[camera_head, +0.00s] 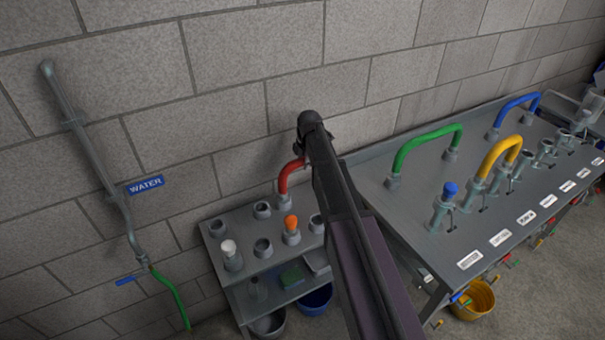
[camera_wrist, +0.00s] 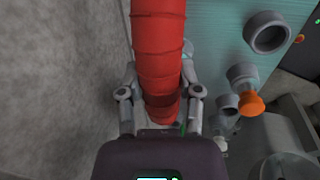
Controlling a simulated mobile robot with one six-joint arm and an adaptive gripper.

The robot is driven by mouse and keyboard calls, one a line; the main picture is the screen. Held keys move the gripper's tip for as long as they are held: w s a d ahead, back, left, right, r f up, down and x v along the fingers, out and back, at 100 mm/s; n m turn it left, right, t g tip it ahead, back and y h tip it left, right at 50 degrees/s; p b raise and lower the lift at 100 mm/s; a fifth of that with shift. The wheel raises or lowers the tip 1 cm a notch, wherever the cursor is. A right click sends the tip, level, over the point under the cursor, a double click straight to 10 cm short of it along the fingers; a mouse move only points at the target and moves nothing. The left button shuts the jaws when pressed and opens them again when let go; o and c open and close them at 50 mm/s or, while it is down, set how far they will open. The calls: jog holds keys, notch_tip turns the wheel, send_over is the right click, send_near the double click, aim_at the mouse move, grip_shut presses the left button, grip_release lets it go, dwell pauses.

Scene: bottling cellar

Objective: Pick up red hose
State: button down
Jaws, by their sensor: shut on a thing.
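The red hose (camera_head: 284,179) is a short curved piece in the head view, above the small grey shelf beside the wall. My arm hides its right part. In the wrist view the red hose (camera_wrist: 158,50) runs down from the top edge, between the two fingers. My gripper (camera_wrist: 160,105) is shut on it, with one finger on each side. In the head view my gripper (camera_head: 308,135) is mostly hidden behind my dark arm. I cannot tell whether the hose's ends touch the shelf sockets.
The small shelf (camera_head: 245,272) holds grey sockets, an orange-capped fitting (camera_head: 291,225) and a white-capped one (camera_head: 230,250). A metal table (camera_head: 415,215) at right carries green (camera_head: 425,137), yellow (camera_head: 497,150) and blue (camera_head: 515,105) hoses. The block wall (camera_head: 225,100) stands close behind.

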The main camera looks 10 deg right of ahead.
jog(key=shift+r, duration=0.15)
notch_tip(320, 180, up, 10)
jog(key=p, duration=1)
dwell(1.6)
notch_tip(320, 180, up, 6)
jog(key=p, duration=0.6)
jog(key=shift+s, duration=0.1)
dwell(0.5)
